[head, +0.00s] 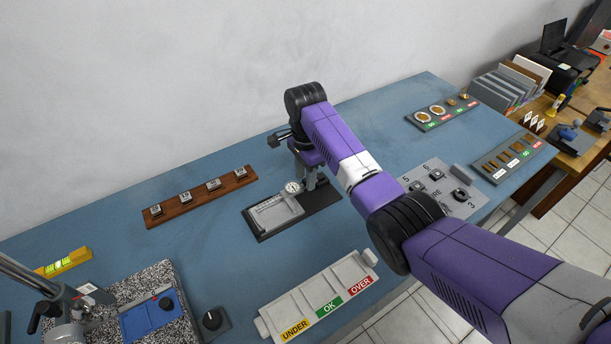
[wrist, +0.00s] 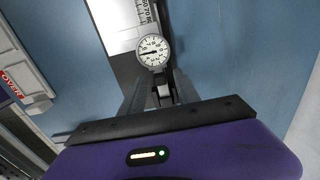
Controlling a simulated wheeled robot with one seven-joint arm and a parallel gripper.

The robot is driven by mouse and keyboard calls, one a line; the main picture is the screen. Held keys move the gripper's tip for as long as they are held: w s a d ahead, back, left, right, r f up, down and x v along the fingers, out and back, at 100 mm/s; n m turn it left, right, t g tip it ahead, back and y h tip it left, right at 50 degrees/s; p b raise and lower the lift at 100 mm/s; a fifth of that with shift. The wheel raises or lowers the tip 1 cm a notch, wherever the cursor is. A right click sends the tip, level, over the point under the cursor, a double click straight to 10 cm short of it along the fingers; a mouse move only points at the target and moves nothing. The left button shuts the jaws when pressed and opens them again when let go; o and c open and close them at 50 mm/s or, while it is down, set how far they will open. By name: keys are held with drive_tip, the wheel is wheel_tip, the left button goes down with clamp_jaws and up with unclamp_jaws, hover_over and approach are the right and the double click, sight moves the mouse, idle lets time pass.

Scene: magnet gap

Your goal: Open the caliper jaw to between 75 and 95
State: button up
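The caliper (head: 275,213) lies on a dark base plate on the blue bench in the head view, with a pale scale bar and a round white dial (head: 292,187). In the wrist view the dial (wrist: 152,51) shows at upper middle, its needle pointing left. Part of the scale (wrist: 148,14) shows beyond it, with small printed numbers, partly cut off. My gripper (wrist: 162,84) is just behind the dial, its two grey fingers apart, with a dark part of the caliper's slider between them. I cannot see whether they touch it. The jaw opening is not clear.
A tray marked UNDER, OK and OVER (head: 322,297) stands in front of the caliper. A wooden rack with small blocks (head: 200,196) is to the left. A grey panel with knobs (head: 440,188) is to the right. Bare blue bench lies behind the caliper.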

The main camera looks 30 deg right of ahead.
wheel_tip(320, 180, up, 8)
drive_tip(key=shift+f+b, duration=0.1)
drive_tip(key=shift+b, duration=0.2)
idle(0.6)
